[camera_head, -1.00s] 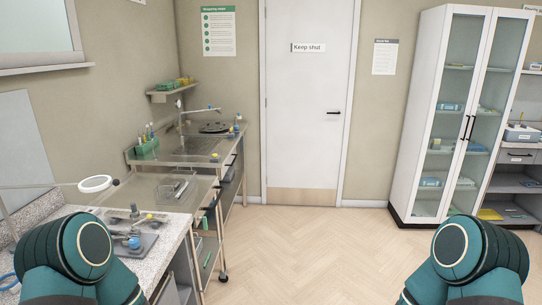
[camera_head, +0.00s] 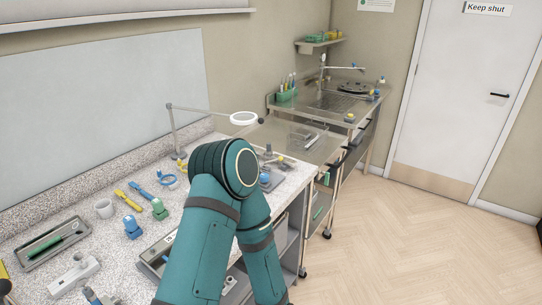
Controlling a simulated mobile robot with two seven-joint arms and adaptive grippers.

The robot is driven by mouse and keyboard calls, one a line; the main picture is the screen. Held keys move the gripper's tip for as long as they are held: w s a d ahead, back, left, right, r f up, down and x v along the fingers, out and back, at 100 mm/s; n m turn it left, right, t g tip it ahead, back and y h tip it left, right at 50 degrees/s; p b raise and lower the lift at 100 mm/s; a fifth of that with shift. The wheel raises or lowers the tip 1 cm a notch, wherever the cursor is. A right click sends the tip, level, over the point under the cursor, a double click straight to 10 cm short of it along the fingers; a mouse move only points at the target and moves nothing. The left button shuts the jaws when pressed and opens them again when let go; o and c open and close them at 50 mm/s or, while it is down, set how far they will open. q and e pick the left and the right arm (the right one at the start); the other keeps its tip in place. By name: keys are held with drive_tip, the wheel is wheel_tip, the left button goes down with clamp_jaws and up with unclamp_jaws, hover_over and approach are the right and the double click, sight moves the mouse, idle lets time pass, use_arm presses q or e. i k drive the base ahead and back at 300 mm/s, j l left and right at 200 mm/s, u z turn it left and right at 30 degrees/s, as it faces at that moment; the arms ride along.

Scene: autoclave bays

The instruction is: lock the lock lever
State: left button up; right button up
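I cannot make out the lock lever for certain. A small fixture with a grey base, an upright post and blue parts (camera_head: 269,158) stands on the speckled bench (camera_head: 85,205), partly hidden behind my raised teal arm. Whether it carries the lever is too small to tell. Neither of my grippers is in view; only the elbow and links of one arm show, crossing the middle of the picture over the bench.
A steel trolley (camera_head: 300,140) stands beyond. The wood floor (camera_head: 400,230) at right is clear.

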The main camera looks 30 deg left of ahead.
sight(280, 158)
drive_tip(key=i+l+u, duration=0.15)
drive_tip(key=i, duration=0.35)
drive_tip(key=i+l+u, duration=0.1)
drive_tip(key=i+l, duration=0.15)
drive_tip(key=i, duration=0.25)
drive_tip(key=i+l+u, duration=0.15)
drive_tip(key=i+l, duration=0.15)
drive_tip(key=i, duration=0.2)
